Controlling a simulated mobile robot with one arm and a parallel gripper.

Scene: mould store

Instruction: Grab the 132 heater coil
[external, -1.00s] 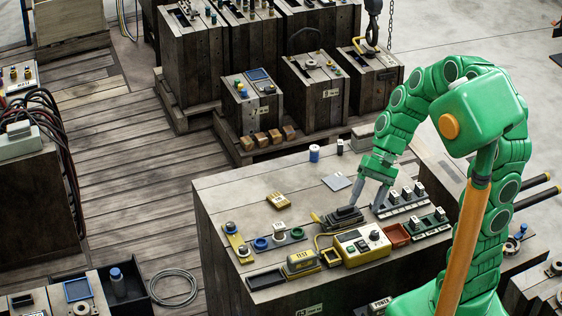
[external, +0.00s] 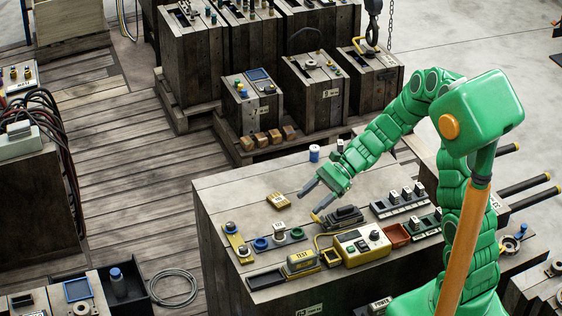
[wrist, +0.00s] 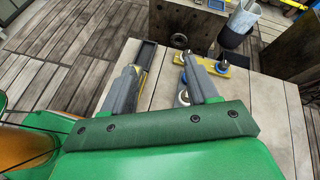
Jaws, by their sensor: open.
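My gripper (external: 310,200) is open and empty above the workbench, between the yellow block and the dark clamp-like device. Its two grey fingers also show spread apart in the wrist view (wrist: 158,64). A coil-like piece with a white tag (external: 279,228) stands upright in a grey holder beside blue rings. Several dark pieces with white tags (external: 407,193) stand in racks at the right of the bench. The tags are too small to read, so I cannot tell which piece is the 132 heater coil. My gripper touches none of them.
The bench (external: 235,190) also bears a yellow tester box (external: 362,243), a dark clamp-like device (external: 344,216), a yellow block (external: 278,200), a red tray (external: 397,234) and a yellow strip with knobs (external: 237,242). The bench's back left is mostly clear.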

